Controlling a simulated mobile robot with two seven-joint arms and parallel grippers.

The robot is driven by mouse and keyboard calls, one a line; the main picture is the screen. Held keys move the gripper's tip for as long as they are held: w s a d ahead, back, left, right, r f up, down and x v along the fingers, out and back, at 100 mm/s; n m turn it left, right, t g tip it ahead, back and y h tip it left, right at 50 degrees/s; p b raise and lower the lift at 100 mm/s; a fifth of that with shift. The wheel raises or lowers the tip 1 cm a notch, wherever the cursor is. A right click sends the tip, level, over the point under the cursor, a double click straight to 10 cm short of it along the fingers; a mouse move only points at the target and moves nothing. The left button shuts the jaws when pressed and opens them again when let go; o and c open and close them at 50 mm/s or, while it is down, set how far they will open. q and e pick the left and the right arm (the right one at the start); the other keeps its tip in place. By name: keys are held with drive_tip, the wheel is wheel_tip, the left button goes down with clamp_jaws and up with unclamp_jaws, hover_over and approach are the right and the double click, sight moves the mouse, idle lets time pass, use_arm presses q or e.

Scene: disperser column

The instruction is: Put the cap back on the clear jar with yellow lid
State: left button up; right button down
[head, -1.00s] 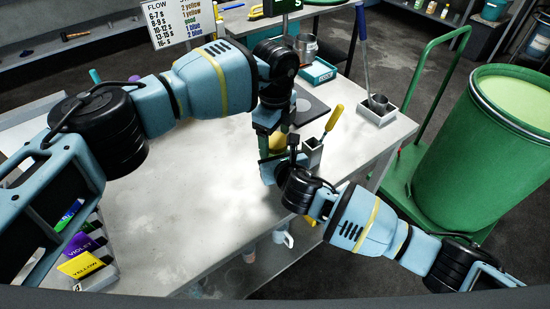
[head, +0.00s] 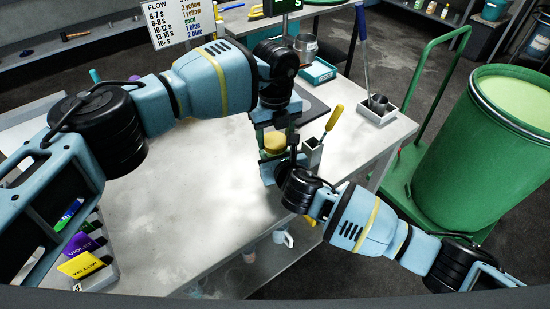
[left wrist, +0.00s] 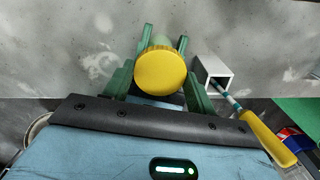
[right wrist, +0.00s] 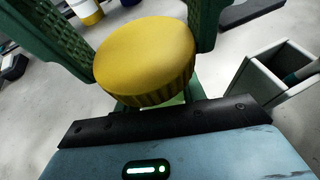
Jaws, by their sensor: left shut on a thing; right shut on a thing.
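The yellow lid (head: 275,143) is a round ribbed cap above the middle of the table. It also shows in the left wrist view (left wrist: 160,72) and, from a slant above, in the right wrist view (right wrist: 146,55). My left gripper (head: 276,131) reaches it from the far side, its green fingers shut on both sides of the lid. The clear jar is mostly hidden below the lid; a greenish strip of it shows in the right wrist view (right wrist: 177,101). My right gripper (head: 270,166) is shut on the jar from the near side. I cannot tell whether the lid is fully seated.
A square grey holder (head: 312,153) with a yellow-handled tool (head: 334,117) stands close right of the grippers. A tray (head: 389,118) with a metal cup is near the right edge. Labelled bins (head: 90,264) sit at front left. The table's middle left is bare.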

use_arm(q)
drive_tip(key=m, duration=0.4)
drive_tip(key=shift+m, duration=0.4)
drive_tip(key=m, duration=0.4)
drive_tip(key=o, duration=1.1)
drive_tip(key=shift+r, duration=2.25)
drive_tip(key=shift+c, duration=0.5)
